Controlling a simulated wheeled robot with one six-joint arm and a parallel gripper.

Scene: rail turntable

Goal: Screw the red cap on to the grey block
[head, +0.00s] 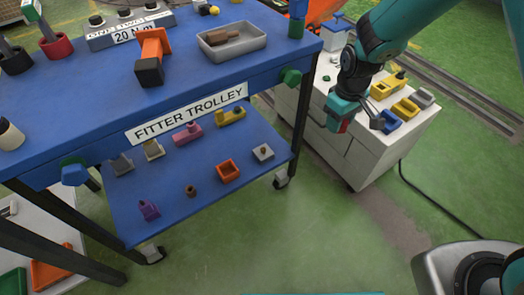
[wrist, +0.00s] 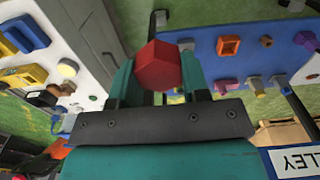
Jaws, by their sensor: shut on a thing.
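The red cap (wrist: 158,66) is six-sided and sits between the two teal fingers of my gripper (wrist: 158,82), which is shut on it. In the head view the red cap (head: 343,127) shows at the lower end of my gripper (head: 338,118), in front of the white cabinet. A square light grey block (head: 263,153) with a small brownish stud on top lies at the right end of the trolley's lower shelf. It also shows in the wrist view (wrist: 186,45), just beyond the cap. The cap is well apart from it.
The blue fitter trolley (head: 80,95) has its top above the lower shelf (head: 190,210). An orange square piece (head: 228,171) and a brown nut (head: 190,191) share the shelf. Blue and yellow blocks stand on the white cabinet (head: 382,145). The green floor in front is clear.

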